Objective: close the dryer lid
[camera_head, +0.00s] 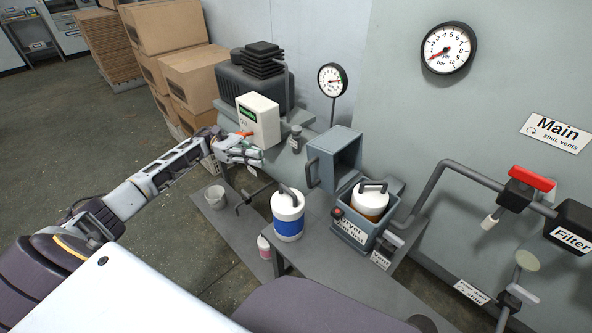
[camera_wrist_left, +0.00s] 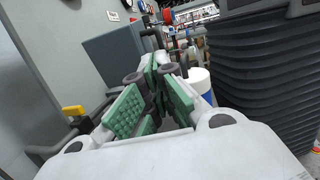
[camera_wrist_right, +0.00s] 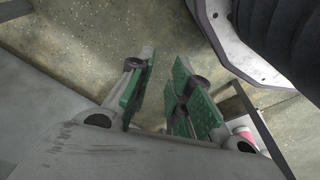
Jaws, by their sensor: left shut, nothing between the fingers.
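The dryer (camera_head: 349,233) is a grey open-topped box on the low grey bench, with a white canister (camera_head: 372,198) with a dark handle standing inside it. Its lid (camera_head: 347,150) is a hollow grey box standing open behind and left of the body, with a bar handle (camera_head: 311,172) on its left side. My left gripper (camera_head: 258,157) is shut and empty, left of the lid and apart from it. It also shows in the left wrist view (camera_wrist_left: 160,72), fingers together. My right gripper (camera_wrist_right: 163,62) shows only in its wrist view, fingers apart and empty over the floor.
A white and blue bottle (camera_head: 288,216) with a dark handle stands left of the dryer. A white box with a green display (camera_head: 258,121) stands behind my left gripper. Grey pipes (camera_head: 436,182) and a red-handled valve (camera_head: 533,179) are on the right. Cardboard boxes (camera_head: 165,28) stand at the back left.

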